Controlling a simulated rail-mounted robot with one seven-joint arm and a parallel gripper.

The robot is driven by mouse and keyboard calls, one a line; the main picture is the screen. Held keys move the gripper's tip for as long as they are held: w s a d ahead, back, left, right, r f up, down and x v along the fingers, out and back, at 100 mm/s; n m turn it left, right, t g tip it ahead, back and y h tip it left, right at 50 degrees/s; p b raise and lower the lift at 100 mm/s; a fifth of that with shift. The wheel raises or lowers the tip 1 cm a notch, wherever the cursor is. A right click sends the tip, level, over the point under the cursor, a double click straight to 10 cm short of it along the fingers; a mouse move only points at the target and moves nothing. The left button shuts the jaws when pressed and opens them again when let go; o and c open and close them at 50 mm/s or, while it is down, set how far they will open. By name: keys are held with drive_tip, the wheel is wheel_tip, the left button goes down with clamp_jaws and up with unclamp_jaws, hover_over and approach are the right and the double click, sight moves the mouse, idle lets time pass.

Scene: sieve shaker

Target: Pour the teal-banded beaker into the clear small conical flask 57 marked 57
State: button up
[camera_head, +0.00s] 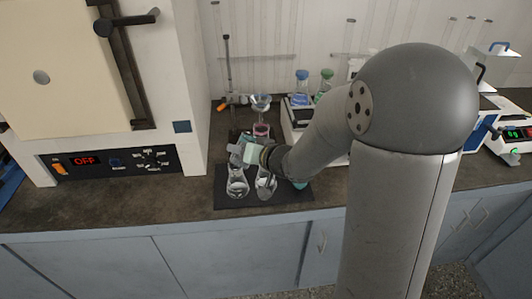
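Two clear conical flasks stand on the dark mat (225,201), one at the left (237,184) and one at the right (265,185). No number can be read on either, so I cannot tell which is 57. My gripper (235,149) is above and behind the left flask, pointing left. Its fingers are too small to show whether they are open or shut, or hold anything. A teal patch (300,185) shows under my arm at the mat's right, mostly hidden. It may be part of the teal-banded beaker, but I cannot tell.
A glass vessel with pinkish liquid (261,130) stands behind my gripper. Blue-capped (302,86) and green-capped (326,82) bottles stand farther back. An oven (90,90) reading OFF is at the left. The bench (110,205) left of the mat is clear.

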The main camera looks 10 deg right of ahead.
drive_tip(key=shift+w+d+r, duration=0.1)
drive_tip(key=shift+d+r, duration=0.05)
drive_tip(key=shift+d, duration=0.05)
drive_tip(key=shift+d+f+m+y+p, duration=0.1)
drive_tip(key=shift+f+m+y+p, duration=0.4)
drive_tip(key=shift+m, duration=0.3)
idle(0.5)
drive_tip(key=shift+f+m+y, duration=0.25)
drive_tip(key=shift+m+y, duration=0.15)
drive_tip(key=shift+m, duration=0.2)
idle(0.6)
drive_tip(key=shift+r+m+y+p, duration=0.4)
drive_tip(key=shift+m+y+p, duration=0.1)
drive_tip(key=shift+m, duration=0.1)
idle(1.3)
drive_tip(key=shift+f+m+y+b, duration=0.3)
drive_tip(key=shift+f+m+b, duration=0.1)
drive_tip(key=shift+m, duration=0.2)
idle(1.3)
drive_tip(key=shift+w+d+r+m+y+p, duration=0.2)
drive_tip(key=shift+d+r+m+y+p, duration=0.25)
drive_tip(key=shift+p, duration=0.95)
